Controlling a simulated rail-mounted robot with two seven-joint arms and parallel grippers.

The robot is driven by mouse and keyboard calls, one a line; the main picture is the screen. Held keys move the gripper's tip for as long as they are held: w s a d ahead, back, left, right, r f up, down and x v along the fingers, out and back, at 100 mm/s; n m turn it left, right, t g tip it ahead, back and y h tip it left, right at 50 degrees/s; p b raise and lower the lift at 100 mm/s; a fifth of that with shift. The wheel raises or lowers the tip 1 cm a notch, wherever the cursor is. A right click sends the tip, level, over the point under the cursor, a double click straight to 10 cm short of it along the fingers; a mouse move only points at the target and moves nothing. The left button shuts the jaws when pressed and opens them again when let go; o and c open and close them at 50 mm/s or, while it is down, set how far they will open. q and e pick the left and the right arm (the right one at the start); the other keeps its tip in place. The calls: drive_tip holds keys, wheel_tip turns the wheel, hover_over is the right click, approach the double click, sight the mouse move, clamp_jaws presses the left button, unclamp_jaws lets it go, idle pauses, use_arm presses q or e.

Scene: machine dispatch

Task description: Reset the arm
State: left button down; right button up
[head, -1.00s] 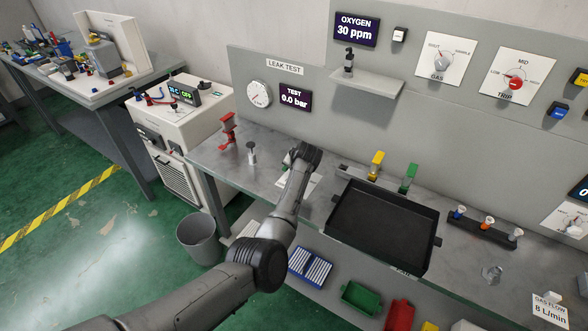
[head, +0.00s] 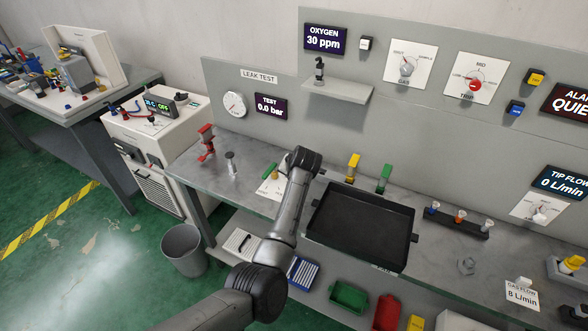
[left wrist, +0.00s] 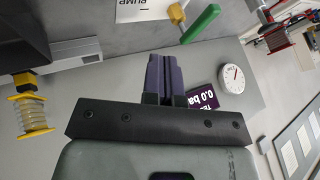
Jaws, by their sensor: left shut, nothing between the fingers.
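My left arm comes in from the bottom of the head view, its end over the bench beside the black tray (head: 362,262). Its gripper is hidden there behind the wrist. In the left wrist view the dark fingers of my left gripper (left wrist: 165,75) are together with nothing between them. A green-handled piece (left wrist: 200,24) lies beyond the fingertips, apart from them. It also shows in the head view (head: 285,168), just left of my wrist. My right gripper is in neither view.
Above the bench are a leak-test gauge (head: 234,105), a test display (head: 271,106) and a small shelf (head: 322,90). A red stand (head: 206,142) is at the bench's left end. Yellow (head: 353,166) and green (head: 385,178) pieces stand behind the tray. A bin (head: 183,250) stands on the floor.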

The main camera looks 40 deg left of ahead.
use_arm(q)
drive_tip(key=s+d+r+n+t+h, duration=0.15)
drive_tip(key=s+d+r+t, duration=0.25)
drive_tip(key=r, duration=0.6)
drive_tip(key=s+d+r+m+t+h, duration=0.1)
drive_tip(key=s+d+r+t+h, duration=0.2)
drive_tip(key=r, duration=0.7)
drive_tip(key=s+d+f+m+h, duration=0.1)
drive_tip(key=s+d+f, duration=0.25)
drive_tip(key=s, duration=0.25)
drive_tip(key=s+d+f+m, duration=0.1)
drive_tip(key=s+d+f, duration=0.2)
drive_tip(key=s+f, duration=0.2)
drive_tip(key=s+d+f+m+h, duration=0.1)
drive_tip(key=s+d+f+m, duration=0.1)
drive_tip(key=s+d+f, duration=0.3)
drive_tip(key=s+f+m+g, duration=0.1)
drive_tip(key=s+f+g, duration=0.3)
drive_tip(key=s+f, duration=0.65)
drive_tip(key=s+f+g, duration=0.3)
drive_tip(key=s+f, duration=0.4)
drive_tip(key=s, duration=0.7)
wheel_tip(320, 180, up, 26)
drive_tip(key=p, duration=2.7)
drive_tip(key=shift+a+r, duration=0.2)
drive_tip(key=shift+a, duration=0.2)
